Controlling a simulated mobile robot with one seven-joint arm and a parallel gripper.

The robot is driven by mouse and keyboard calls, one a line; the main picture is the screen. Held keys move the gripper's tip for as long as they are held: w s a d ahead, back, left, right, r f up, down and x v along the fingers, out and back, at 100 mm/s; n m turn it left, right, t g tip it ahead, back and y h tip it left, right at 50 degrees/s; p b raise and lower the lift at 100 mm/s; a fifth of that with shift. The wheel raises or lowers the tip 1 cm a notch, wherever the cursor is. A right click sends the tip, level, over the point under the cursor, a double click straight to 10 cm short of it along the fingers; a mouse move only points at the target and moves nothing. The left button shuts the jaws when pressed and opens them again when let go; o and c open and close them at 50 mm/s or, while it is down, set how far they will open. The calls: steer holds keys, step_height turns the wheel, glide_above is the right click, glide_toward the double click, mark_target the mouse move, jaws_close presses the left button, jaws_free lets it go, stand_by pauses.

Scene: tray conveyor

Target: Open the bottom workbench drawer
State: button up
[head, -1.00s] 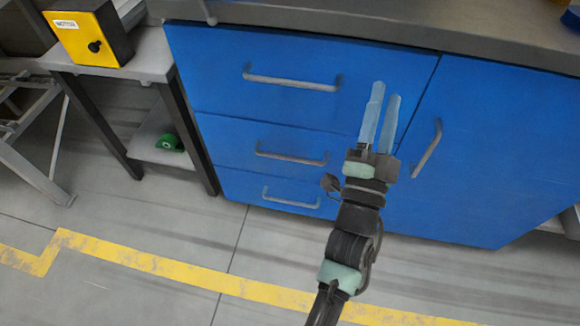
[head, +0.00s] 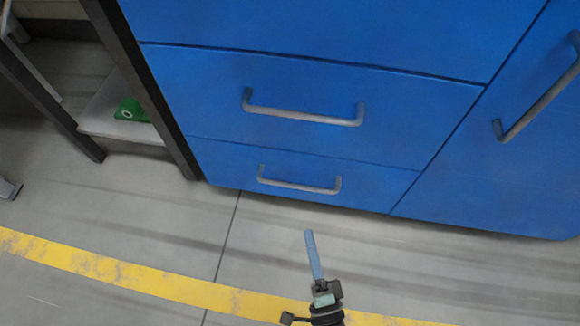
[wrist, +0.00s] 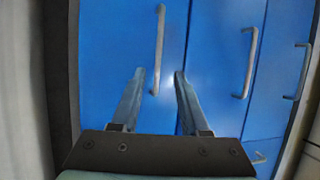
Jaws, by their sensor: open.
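The blue bottom drawer (head: 220,174) of the workbench is shut, with a grey bar handle (head: 299,187) across its front. My gripper (head: 308,234) is below and in front of this drawer in the head view, its fingers seen edge-on and overlapping. The wrist view is turned sideways; the bottom drawer (wrist: 110,50) is at its left, and its handle (wrist: 160,45) runs upright there. The open fingers (wrist: 161,74) frame the handle's near end in the picture. The gap in depth is unclear, and I see no contact.
The middle drawer (head: 200,90) with its handle (head: 303,118) is shut above. A cupboard door (head: 500,170) with a slanted handle (head: 540,98) stands at the right. A dark table leg (head: 150,100) and a shelf with a green object (head: 131,111) are at the left. The floor in front is clear.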

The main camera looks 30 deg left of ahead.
mark_target(297, 185)
steer(key=shift+b+x, duration=2.25)
steer(key=shift+x, duration=4.35)
steer(key=shift+f, duration=0.15)
steer(key=shift+c, duration=0.2)
jaws_close()
